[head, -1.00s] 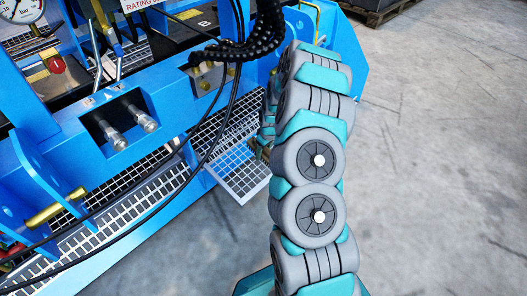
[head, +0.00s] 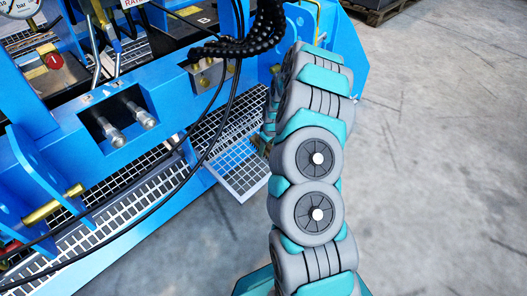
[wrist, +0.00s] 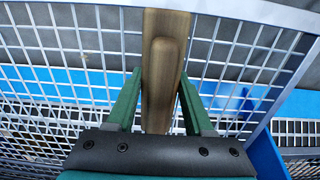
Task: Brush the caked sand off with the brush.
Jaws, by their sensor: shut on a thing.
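My gripper (wrist: 160,98) is shut on the brush (wrist: 165,55) in the wrist view. The brush shows as a brown wooden handle and back between the two green fingers, and its bristles are hidden. Behind it is a sieve frame (wrist: 80,55), a white wire grid with a pale rim. The brush is in front of the grid from this camera; I cannot tell whether it touches. I cannot make out caked sand in either view.
The blue machine (head: 110,175) fills the left, with black hoses (head: 215,130) hanging close to my arm. Metal fittings (head: 112,136) stick out of its front beam. The grey concrete floor (head: 440,150) on the right is clear, with a pallet (head: 378,12) at the back.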

